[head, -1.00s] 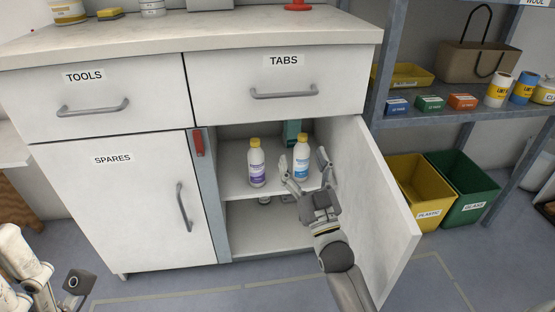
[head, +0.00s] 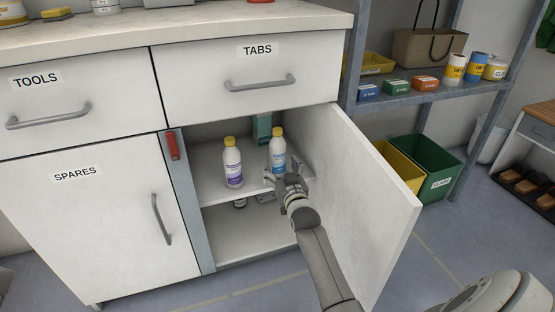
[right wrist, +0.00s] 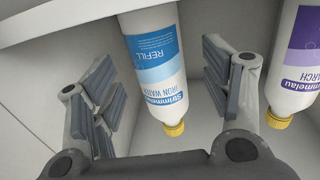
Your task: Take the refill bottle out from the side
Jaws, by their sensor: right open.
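The refill bottle (head: 278,150) is white with a blue label and yellow cap. It stands upright on the cabinet's upper inner shelf (head: 210,168), toward the right. In the right wrist view the bottle (right wrist: 155,62) shows the words REFILL and IRON WATER. My right gripper (head: 284,175) is open at the bottle's front, its fingers hiding the bottle's lower part in the head view. In the right wrist view the bottle lies between the spread fingers, with a visible gap on each side. My left gripper is not in view.
A purple-labelled bottle (head: 232,164) stands close on the left, just beyond a finger in the right wrist view (right wrist: 298,60). A teal object (head: 264,126) is behind. The open door (head: 365,190) flanks my right arm. Small items sit on the lower level.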

